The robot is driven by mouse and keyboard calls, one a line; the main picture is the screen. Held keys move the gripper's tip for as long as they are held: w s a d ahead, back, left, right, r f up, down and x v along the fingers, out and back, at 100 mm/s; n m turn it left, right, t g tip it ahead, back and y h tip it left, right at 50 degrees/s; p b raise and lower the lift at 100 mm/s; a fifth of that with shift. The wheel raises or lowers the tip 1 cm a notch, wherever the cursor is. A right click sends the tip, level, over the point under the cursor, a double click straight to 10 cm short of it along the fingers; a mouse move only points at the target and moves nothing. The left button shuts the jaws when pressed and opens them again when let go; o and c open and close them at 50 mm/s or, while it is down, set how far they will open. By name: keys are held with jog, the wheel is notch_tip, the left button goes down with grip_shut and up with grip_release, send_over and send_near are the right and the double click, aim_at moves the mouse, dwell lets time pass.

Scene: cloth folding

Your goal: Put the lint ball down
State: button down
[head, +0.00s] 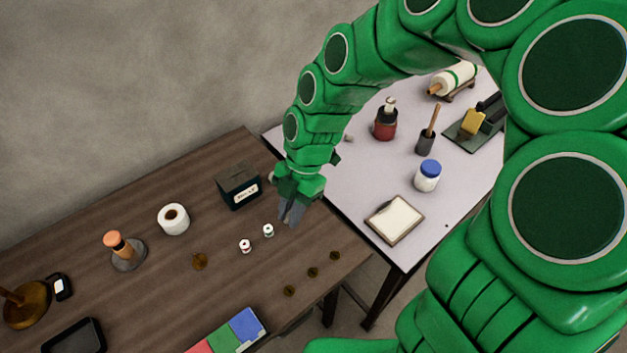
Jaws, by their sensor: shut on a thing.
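My gripper (291,214) points down over the brown wooden table (150,285), near its right part, just right of a dark labelled box (238,185). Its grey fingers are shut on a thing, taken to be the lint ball. The lint ball itself cannot be made out; the fingers hide it. The exact height of the fingertips above the wood is hard to tell.
Two small spools (268,230) stand just below-left of the fingers. Several brown discs (313,272) lie near the front edge. A white roll (173,219) stands farther left. A white table (350,180) adjoins, with a blue-capped jar (427,177) and a framed pad (395,219).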

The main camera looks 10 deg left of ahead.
jog(key=shift+d, duration=0.1)
jog(key=w+d+f+m+t+y, duration=0.1)
jog(key=w+d+f+m+y, duration=0.15)
jog(key=w+d+m, duration=0.65)
jog(key=w+d+f+m+t, duration=0.1)
jog(key=w+d+f, duration=0.2)
jog(key=w+d, duration=0.5)
jog(key=w+d+f+m+t, duration=0.2)
jog(key=w+d, duration=0.3)
jog(key=d, duration=0.5)
send_over(390, 168)
jog(key=s+d, duration=0.1)
jog(key=s, duration=0.1)
jog(key=shift+h, duration=0.25)
notch_tip(390, 168, down, 9)
jog(key=shift+w+d+r, duration=0.1)
jog(key=shift+w+r, duration=0.05)
jog(key=shift+r, duration=0.05)
jog(key=shift+w+f, duration=0.4)
jog(key=shift+w, duration=0.05)
jog(key=shift+w+f, duration=0.25)
jog(key=shift+f, duration=0.1)
jog(key=shift+w+f, duration=0.1)
jog(key=shift+f, duration=1.5)
jog(key=shift+f, duration=0.1)
